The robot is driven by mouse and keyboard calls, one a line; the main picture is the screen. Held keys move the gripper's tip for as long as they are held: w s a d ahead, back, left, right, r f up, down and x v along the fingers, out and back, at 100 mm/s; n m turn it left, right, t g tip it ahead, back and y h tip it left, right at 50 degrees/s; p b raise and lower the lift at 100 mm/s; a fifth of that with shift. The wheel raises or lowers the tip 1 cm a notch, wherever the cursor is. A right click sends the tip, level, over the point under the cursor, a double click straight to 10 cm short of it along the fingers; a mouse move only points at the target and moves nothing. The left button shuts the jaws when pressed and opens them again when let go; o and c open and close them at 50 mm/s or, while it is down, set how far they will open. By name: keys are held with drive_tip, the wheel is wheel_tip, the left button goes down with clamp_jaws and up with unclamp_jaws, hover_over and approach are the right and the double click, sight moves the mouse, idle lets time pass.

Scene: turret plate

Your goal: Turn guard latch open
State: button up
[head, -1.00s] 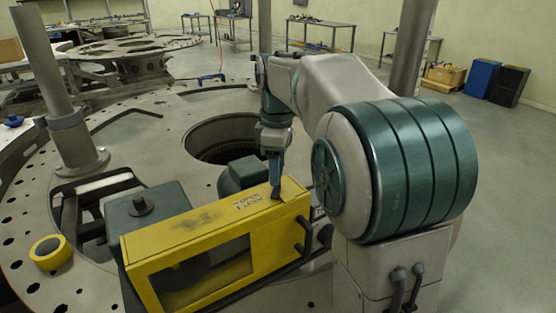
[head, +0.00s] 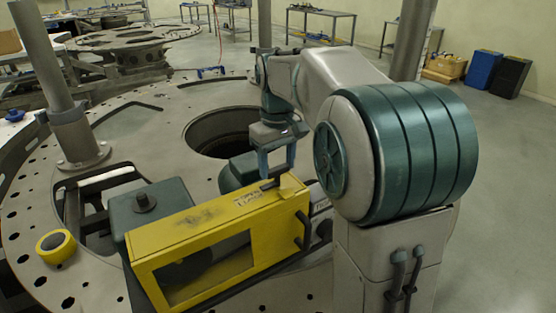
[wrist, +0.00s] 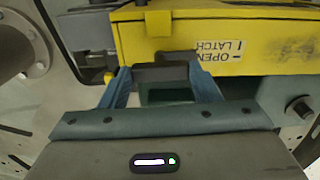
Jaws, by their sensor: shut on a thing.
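The yellow guard box (head: 215,235) lies on the turret plate, with a dark window in its front side. Its label (wrist: 218,58) reads OPEN and LATCH. The dark latch (wrist: 160,76) sits on the guard's top beside the label, between the two blue fingers of my gripper (wrist: 163,80). In the head view my gripper (head: 278,174) points down at the right end of the guard's top, with both fingers seen side by side. It is shut on the latch. The fingertips partly hide the latch, and their exact contact is hard to see.
A yellow tape roll (head: 56,246) lies on the plate (head: 150,145) at left. A round opening lies behind the guard. A grey post (head: 50,75) rises at back left.

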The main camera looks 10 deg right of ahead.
sight(278, 168)
drive_tip(key=shift+r+m, duration=0.1)
drive_tip(key=shift+m, duration=0.3)
drive_tip(key=o, duration=1)
wheel_tip(278, 168, up, 14)
drive_tip(key=shift+f, duration=0.15)
drive_tip(key=shift+s, duration=0.1)
drive_tip(key=s+f+m+t, duration=0.1)
drive_tip(key=s+f, duration=0.5)
drive_tip(key=s, duration=0.1)
drive_tip(key=s+f+m+t, duration=0.1)
drive_tip(key=s+f, duration=0.6)
drive_tip(key=s+f+m+t, duration=0.1)
drive_tip(key=s+f, duration=0.6)
drive_tip(key=shift+s+d, duration=0.2)
drive_tip(key=shift+d, duration=0.05)
